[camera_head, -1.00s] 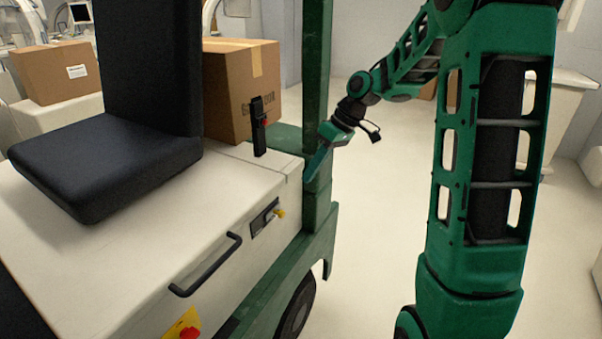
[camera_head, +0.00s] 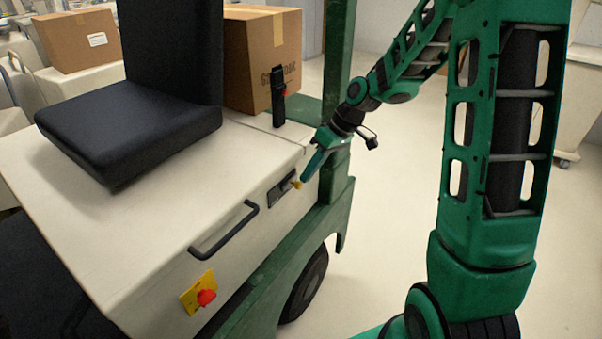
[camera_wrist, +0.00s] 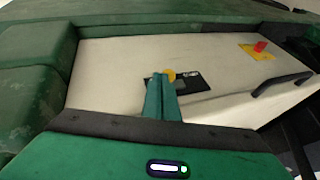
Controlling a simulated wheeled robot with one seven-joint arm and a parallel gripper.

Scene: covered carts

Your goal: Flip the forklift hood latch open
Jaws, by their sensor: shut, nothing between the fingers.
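The forklift hood (camera_head: 150,215) is a cream body with a black seat on top. On its side is a dark latch plate (camera_head: 283,188) with a small yellow latch tab (camera_head: 297,183). The plate (camera_wrist: 191,83) and yellow tab (camera_wrist: 169,76) also show in the wrist view. My gripper (camera_head: 308,176) is shut and empty, with its teal fingertips close beside the yellow tab. In the wrist view the fingers (camera_wrist: 160,82) overlap the tab's lower edge and hide part of the plate. I cannot tell whether they touch it.
A black handle (camera_head: 225,230) and a red knob (camera_head: 206,297) on a yellow plate sit left of the latch. A green post (camera_head: 338,90) rises just behind my gripper. A cardboard box (camera_head: 250,60) stands behind the seat. Open floor lies to the right.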

